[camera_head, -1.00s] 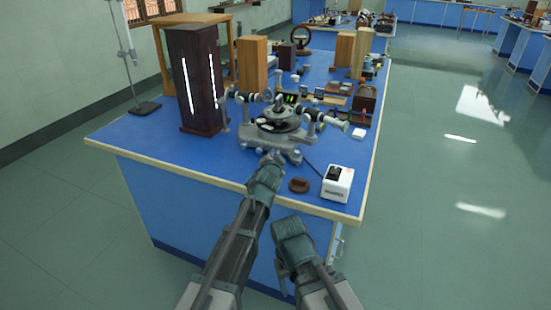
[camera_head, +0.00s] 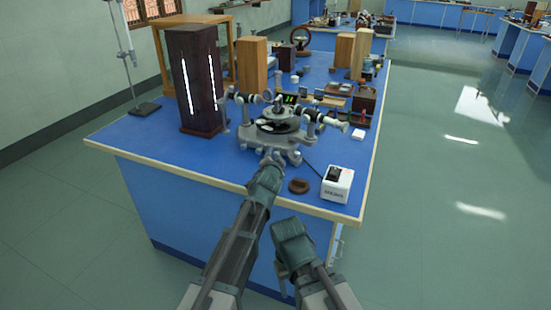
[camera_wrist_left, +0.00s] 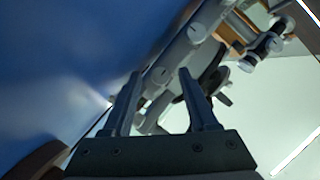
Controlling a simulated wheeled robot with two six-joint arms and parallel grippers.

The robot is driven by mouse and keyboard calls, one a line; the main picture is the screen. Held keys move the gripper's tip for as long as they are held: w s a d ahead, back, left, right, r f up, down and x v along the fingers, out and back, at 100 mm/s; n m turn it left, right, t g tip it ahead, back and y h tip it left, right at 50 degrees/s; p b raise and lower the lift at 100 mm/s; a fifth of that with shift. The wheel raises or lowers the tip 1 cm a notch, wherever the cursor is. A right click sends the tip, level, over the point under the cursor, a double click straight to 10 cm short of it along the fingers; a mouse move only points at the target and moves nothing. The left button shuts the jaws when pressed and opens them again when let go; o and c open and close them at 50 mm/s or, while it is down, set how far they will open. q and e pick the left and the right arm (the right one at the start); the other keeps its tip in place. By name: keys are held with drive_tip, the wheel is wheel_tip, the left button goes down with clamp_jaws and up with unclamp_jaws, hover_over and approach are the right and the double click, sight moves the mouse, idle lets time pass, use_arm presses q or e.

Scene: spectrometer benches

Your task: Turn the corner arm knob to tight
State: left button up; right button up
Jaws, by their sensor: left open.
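The spectrometer (camera_head: 284,126) stands near the front of the blue bench, with a dark round table in its middle, tube arms to both sides and a grey base. My left gripper (camera_head: 270,158) is at the near edge of its base. In the left wrist view the two fingers of my left gripper (camera_wrist_left: 161,92) are apart, with nothing clamped. Grey spectrometer parts with round ends (camera_wrist_left: 160,76) lie beyond and between the fingertips. I cannot tell which is the corner arm knob, or its setting. My right gripper (camera_head: 290,231) hangs low before the bench; its fingertips are unclear.
A white box (camera_head: 337,184) and a small brown round piece (camera_head: 299,186) sit right of my left gripper. A tall dark cabinet (camera_head: 195,80) with bright slits stands left of the spectrometer. Wooden blocks and small items fill the back. The bench's front left is clear.

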use_arm(q)
drive_tip(key=p+v, duration=0.3)
drive_tip(key=v, duration=1)
drive_tip(key=shift+s+a+p, duration=0.1)
drive_tip(key=shift+s+p, duration=0.25)
drive_tip(key=shift+s, duration=0.05)
